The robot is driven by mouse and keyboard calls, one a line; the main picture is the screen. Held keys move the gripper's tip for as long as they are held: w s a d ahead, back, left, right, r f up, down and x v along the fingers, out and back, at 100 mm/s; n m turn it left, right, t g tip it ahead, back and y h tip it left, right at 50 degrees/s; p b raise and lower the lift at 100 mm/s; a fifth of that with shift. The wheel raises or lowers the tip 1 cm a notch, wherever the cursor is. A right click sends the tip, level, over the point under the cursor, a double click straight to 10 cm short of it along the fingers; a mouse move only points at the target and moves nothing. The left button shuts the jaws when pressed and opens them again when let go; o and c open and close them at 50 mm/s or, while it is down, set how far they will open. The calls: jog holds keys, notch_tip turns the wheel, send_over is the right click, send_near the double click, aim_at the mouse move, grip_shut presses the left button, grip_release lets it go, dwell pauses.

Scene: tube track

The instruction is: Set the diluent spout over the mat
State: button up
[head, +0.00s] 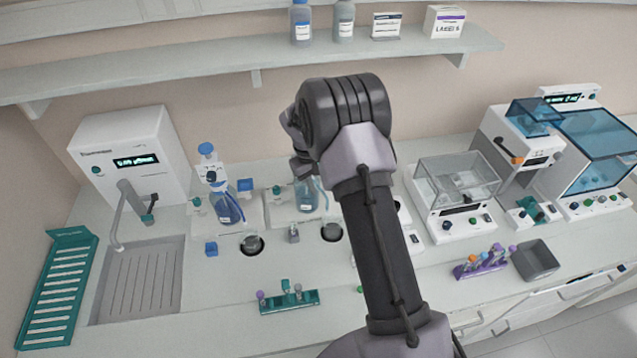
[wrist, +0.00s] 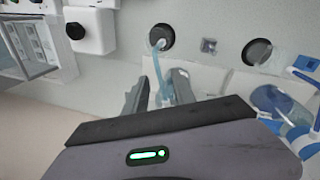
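In the head view my gripper, hidden behind my wrist, is over the right-hand bottle (head: 307,196), whose top is covered. The left bottle (head: 229,207) holds blue liquid and has a blue pump top. In the wrist view my gripper (wrist: 161,80) has its fingers apart, with a pale blue curved spout (wrist: 158,68) between them. The spout's tip overlaps a dark round mat (wrist: 166,48) in this view; its height above it is unclear. That mat (head: 331,232) also shows in the head view. I cannot read which bottle holds diluent.
A second dark mat (head: 252,245) lies in front of the left bottle. A small grey block (head: 293,234) stands between the mats. A teal tube rack (head: 288,301) lies nearer, the sink (head: 135,282) is at left, and a glass-walled balance (head: 455,190) stands at right.

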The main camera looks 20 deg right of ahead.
grip_shut()
dwell(1.3)
